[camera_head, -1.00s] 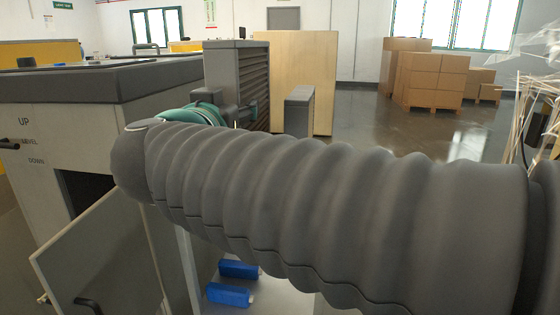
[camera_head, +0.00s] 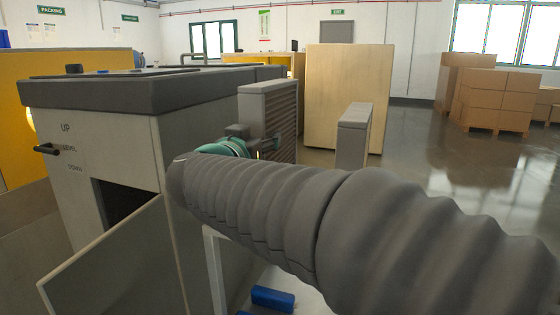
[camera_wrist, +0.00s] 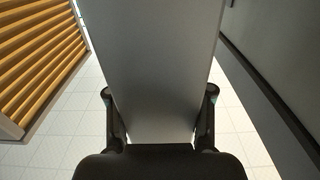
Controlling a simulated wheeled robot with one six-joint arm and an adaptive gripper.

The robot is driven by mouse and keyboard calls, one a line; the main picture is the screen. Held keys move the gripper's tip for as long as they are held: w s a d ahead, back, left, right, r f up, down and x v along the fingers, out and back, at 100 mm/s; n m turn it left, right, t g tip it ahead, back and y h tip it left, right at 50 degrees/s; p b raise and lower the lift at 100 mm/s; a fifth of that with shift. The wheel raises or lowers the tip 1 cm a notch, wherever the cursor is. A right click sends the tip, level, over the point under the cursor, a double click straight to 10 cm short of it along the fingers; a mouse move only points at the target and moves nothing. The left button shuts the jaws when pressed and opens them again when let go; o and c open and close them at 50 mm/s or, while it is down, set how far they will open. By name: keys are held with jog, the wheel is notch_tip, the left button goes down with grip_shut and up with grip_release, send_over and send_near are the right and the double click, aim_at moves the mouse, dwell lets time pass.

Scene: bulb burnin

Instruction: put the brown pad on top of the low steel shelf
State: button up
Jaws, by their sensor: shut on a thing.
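The brown pad (camera_head: 286,112) appears in the head view as an upright slab with a brown ribbed face and a grey side. In the wrist view its grey side (camera_wrist: 155,70) fills the middle, between the fingers. My gripper (camera_wrist: 158,115) is shut on it. In the head view the fingertips are largely hidden, just past the teal wrist. The pad stands up beside the big grey cabinet (camera_head: 110,150). I cannot identify the low steel shelf with certainty. A pale frame (camera_head: 215,270) shows low down, partly hidden by my arm.
The cabinet's door (camera_head: 110,265) hangs open at front left. Blue blocks (camera_head: 272,298) lie low beneath my arm. A short grey box (camera_head: 354,135) and a wooden panel (camera_head: 348,95) stand beyond the pad. Cartons (camera_head: 497,100) stand far right; the floor between is clear.

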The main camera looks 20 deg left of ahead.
jog(key=shift+w+a+f+b, duration=0.1)
jog(key=shift+a+f+b, duration=0.05)
jog(key=shift+f, duration=0.6)
jog(key=shift+w+a+f+b, duration=0.15)
jog(key=shift+f+b, duration=0.05)
jog(key=shift+f, duration=0.6)
jog(key=shift+w+a+f+b, duration=0.1)
jog(key=shift+a+f+b, duration=0.05)
jog(key=shift+f, duration=0.75)
jog(key=o, duration=1.5)
jog(key=shift+s, duration=0.35)
jog(key=s, duration=0.7)
jog(key=s+a, duration=0.1)
jog(key=s, duration=0.3)
jog(key=shift+s, duration=0.15)
